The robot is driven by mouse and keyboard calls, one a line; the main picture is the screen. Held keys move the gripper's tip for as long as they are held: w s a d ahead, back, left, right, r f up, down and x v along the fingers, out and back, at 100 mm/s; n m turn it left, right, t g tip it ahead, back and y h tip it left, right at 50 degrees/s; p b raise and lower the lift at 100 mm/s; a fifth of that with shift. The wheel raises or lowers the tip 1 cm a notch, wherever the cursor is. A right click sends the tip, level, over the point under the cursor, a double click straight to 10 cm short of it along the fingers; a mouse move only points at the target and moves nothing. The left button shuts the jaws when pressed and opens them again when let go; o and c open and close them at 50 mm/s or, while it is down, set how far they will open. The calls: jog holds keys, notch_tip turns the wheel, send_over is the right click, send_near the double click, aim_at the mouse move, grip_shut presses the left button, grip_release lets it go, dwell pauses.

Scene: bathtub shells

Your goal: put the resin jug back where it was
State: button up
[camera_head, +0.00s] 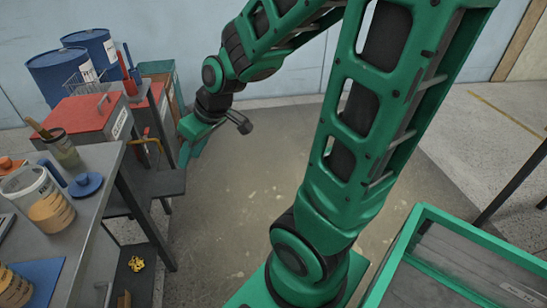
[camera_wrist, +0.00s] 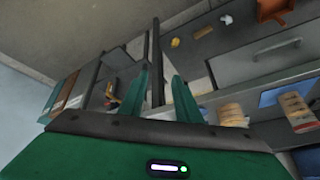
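A clear jug (camera_head: 46,202) with tan contents and a printed scale stands on the grey bench (camera_head: 100,208) at the left. A second, similar container (camera_head: 12,288) is cut off at the lower left, by a blue mat (camera_head: 42,275). Two tan containers show in the wrist view, one at the middle right (camera_wrist: 232,110) and one beside it further right (camera_wrist: 296,108). I cannot tell which is the resin jug. My gripper (camera_head: 188,150) hangs beyond the bench, beside the lower dark shelf. In the wrist view its fingers (camera_wrist: 158,95) are apart, with nothing between them.
A blue lid (camera_head: 86,184) and a brush pot (camera_head: 60,148) are on the bench. Red boxes (camera_head: 80,116) and blue drums (camera_head: 62,76) stand behind it. A yellow item (camera_head: 136,264) lies below. A green-framed bin (camera_head: 460,270) is at the right; the middle floor is clear.

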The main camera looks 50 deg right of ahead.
jog(key=s+d+r+m+g+h, duration=0.1)
jog(key=s+d+m, duration=0.3)
jog(key=s, duration=0.6)
jog(key=s+d+r+m+g+h, duration=0.1)
jog(key=s+d+m+g, duration=0.3)
jog(key=s+d, duration=0.3)
jog(key=s+m, duration=0.1)
jog(key=s, duration=0.2)
jog(key=shift+s+r, duration=0.3)
jog(key=shift+r, duration=0.05)
jog(key=shift+w+f, duration=0.25)
jog(key=shift+w, duration=0.4)
